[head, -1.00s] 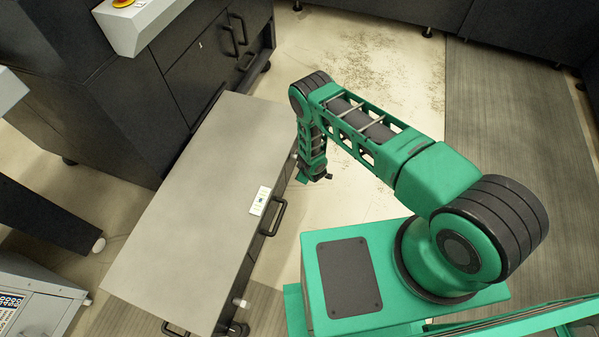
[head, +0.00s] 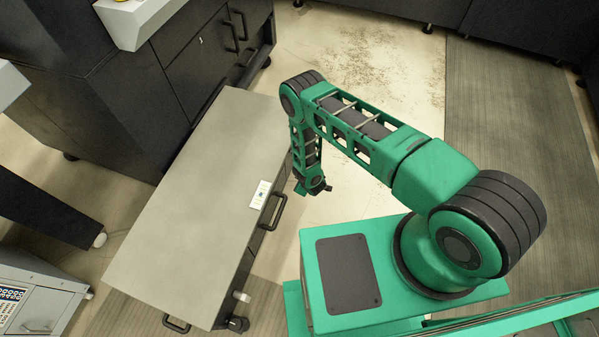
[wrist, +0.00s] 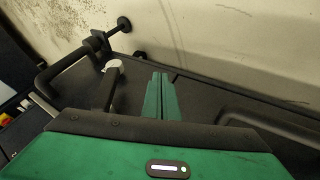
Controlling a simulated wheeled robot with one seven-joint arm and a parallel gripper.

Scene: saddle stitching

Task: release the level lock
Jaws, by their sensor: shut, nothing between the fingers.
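The level lock is not labelled in either view. A short dark lever with a white knob (wrist: 113,64) sticks out from the dark side of the table in the wrist view. A white knob also shows low on the table's near side in the head view (head: 242,296). My gripper (wrist: 160,78) has its green fingers together and empty, to the right of the white-knobbed lever in the picture and apart from it. In the head view my gripper (head: 315,189) hangs beside the table's right side, beyond the long handle; its fingertips are too small to judge there.
The grey-topped table (head: 190,190) has a black side handle (head: 273,211) and an end handle (head: 176,325). A black round knob on a rod (wrist: 124,23) stands beyond the lever. Dark cabinets (head: 215,50) stand at the back left. Pale floor lies right of the table.

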